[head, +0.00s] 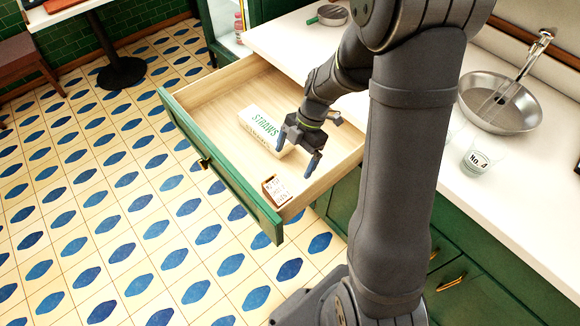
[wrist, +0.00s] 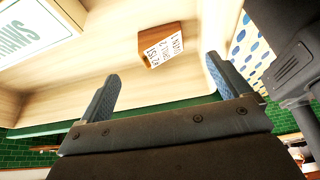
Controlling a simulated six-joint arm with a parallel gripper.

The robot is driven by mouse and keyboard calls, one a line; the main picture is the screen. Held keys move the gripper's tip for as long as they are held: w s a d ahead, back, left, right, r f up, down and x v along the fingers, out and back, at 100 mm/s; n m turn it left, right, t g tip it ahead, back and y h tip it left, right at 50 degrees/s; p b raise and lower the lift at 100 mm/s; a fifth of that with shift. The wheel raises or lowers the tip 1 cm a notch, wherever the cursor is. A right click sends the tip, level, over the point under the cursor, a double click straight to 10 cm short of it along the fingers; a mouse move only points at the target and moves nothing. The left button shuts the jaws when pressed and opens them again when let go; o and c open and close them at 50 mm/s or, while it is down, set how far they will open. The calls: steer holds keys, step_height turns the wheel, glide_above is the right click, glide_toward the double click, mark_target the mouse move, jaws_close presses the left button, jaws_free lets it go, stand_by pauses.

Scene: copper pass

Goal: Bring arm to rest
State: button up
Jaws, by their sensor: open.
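My gripper (head: 297,152) hangs over the open green-fronted drawer (head: 226,165), its two blue fingers apart and nothing between them. In the wrist view my gripper (wrist: 161,70) also shows spread, empty fingers. A white box marked STRAWS (head: 260,128) lies in the drawer just left of my gripper; a part of it shows at the top left of the wrist view (wrist: 35,30). A small brown box with a white printed label (head: 276,190) sits near the drawer's front corner, below my gripper in the head view. It shows beyond the fingers in the wrist view (wrist: 160,42).
The drawer juts out over the tiled floor. A table (head: 60,15) and a chair (head: 22,60) stand far left.

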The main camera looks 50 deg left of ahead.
mark_target(283, 185)
steer(key=shift+w+r, duration=0.15)
steer(key=shift+r, duration=0.2)
steer(key=shift+f, duration=0.1)
steer(key=x, duration=1.2)
steer(key=shift+r, duration=0.65)
